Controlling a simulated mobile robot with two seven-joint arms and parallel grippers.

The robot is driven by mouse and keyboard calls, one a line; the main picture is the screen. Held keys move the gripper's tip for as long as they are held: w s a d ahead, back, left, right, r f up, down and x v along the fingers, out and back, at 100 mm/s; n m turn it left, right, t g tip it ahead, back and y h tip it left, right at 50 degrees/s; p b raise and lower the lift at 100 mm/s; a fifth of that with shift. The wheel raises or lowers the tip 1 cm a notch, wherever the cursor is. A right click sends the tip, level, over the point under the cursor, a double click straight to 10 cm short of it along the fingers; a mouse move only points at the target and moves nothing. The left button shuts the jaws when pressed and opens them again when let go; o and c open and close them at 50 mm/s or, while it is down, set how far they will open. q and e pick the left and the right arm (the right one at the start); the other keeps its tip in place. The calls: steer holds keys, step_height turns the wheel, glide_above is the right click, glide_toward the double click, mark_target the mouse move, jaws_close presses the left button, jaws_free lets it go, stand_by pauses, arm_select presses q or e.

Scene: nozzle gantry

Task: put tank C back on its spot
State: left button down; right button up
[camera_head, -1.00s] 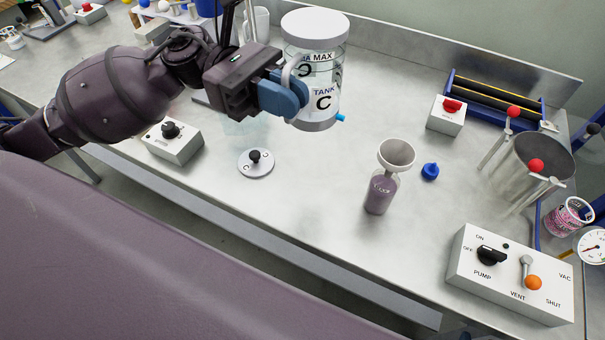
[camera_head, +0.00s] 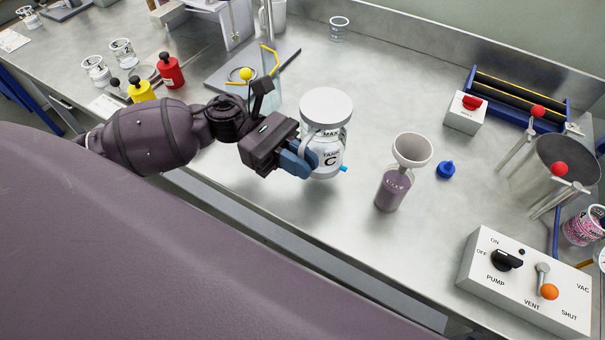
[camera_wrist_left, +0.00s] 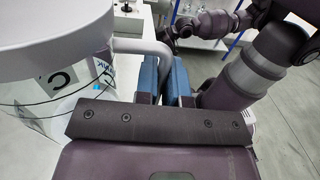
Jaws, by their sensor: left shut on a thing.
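Tank C (camera_head: 327,112) is a clear jar with a white lid, a "C" label and a small blue spout low on its right side. It is upright over the steel bench; I cannot tell whether its base touches. My left gripper (camera_head: 300,160) has blue fingers and is shut on the tank's grey side handle. In the left wrist view the tank (camera_wrist_left: 50,95) fills the left side, with the handle (camera_wrist_left: 150,47) running to the fingers (camera_wrist_left: 163,80). The round marked disc with a black knob is hidden behind my arm or the tank.
A bottle with a funnel (camera_head: 411,150) and a blue cap (camera_head: 446,170) stand right of the tank. A control box (camera_head: 525,280) is at front right. Red (camera_head: 170,72) and yellow (camera_head: 141,92) bottles stand behind my left arm.

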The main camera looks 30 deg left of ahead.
arm_select(q)
steer(key=shift+f, duration=2)
steer(key=shift+f+b, duration=0.2)
steer(key=shift+b, duration=0.1)
steer(key=shift+f, duration=0.1)
steer(key=c, duration=1.2)
jaws_free()
